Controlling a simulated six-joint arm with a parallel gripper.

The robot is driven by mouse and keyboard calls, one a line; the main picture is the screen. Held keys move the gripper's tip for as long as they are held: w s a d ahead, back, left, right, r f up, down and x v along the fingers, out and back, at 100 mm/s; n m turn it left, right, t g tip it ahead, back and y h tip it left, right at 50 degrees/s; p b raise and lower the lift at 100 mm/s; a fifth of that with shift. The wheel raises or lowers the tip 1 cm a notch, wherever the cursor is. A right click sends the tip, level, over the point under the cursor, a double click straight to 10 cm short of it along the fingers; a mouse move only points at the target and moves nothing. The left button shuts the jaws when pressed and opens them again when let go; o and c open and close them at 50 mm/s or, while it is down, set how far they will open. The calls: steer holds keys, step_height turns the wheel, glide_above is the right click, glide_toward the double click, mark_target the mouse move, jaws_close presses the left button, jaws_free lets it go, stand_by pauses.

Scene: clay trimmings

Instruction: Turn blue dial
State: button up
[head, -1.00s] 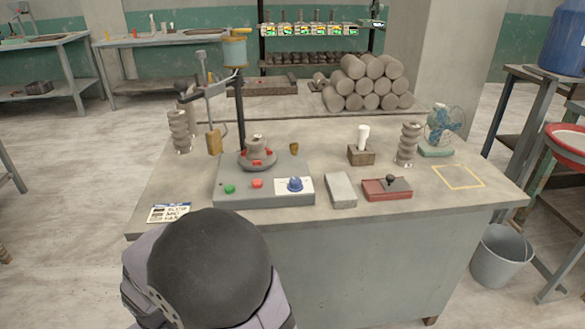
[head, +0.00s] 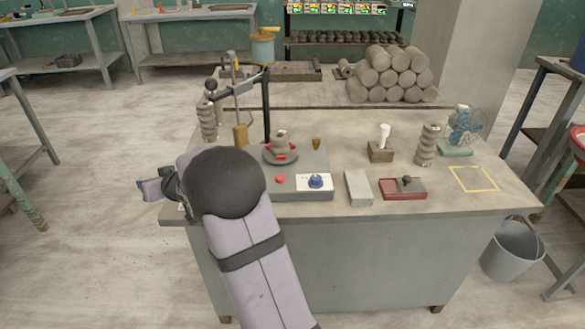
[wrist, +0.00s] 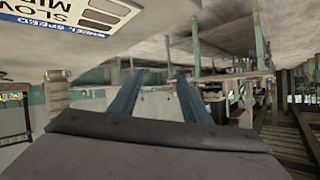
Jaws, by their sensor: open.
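The blue dial (head: 316,181) sits on a white plate at the right front of the grey console (head: 300,195). A red button (head: 280,179) is left of it on the console. My arm covers the console's left end in the head view. My gripper (wrist: 158,82) shows two blue-grey fingers, apart with nothing between them. The wheel speed card (wrist: 72,14) shows in the wrist view, partly cut off, with "SLOW" and "MID" readable. The dial does not show in the wrist view.
A grey block (head: 358,187), a red box with a black knob (head: 403,190) and a yellow square outline (head: 473,179) lie right of the console. A turntable with a clay pot (head: 281,150) and a dark post (head: 266,105) stand behind it. A bucket (head: 513,250) is on the floor.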

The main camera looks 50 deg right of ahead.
steer(key=s+d+r+m+t+h+b, duration=0.1)
steer(key=s+d+r+m+h, duration=0.25)
steer(key=d, duration=0.45)
steer(key=s+d+r+m+h+b, duration=0.1)
steer(key=s+d+r+m+h, duration=0.15)
steer(key=d+r+m, duration=0.4)
steer(key=m+g+h+b, duration=0.2)
steer(key=m+h+b, duration=0.1)
steer(key=h+b, duration=0.25)
glide_above(317, 182)
steer(key=w+d, duration=0.2)
steer(key=w, duration=0.3)
step_height(317, 182, down, 3)
steer(key=shift+f+h, duration=0.1)
steer(key=shift+h, duration=0.15)
steer(key=s+a+f+n, duration=0.1)
steer(key=s+f+n, duration=0.1)
steer(key=s+a+f+n+t+b, duration=0.1)
steer(key=s+f+n, duration=0.1)
steer(key=s+a+f+n+b, duration=0.1)
steer(key=s+f+n, duration=0.1)
steer(key=f, duration=0.1)
steer(key=shift+s+n, duration=0.15)
steer(key=shift+n, duration=0.15)
steer(key=shift+s+a+f+t, duration=0.1)
steer(key=shift+a+f+t, duration=0.1)
steer(key=shift+t, duration=0.1)
steer(key=shift+x, duration=3.7)
steer(key=shift+r, duration=0.15)
steer(key=c, duration=1)
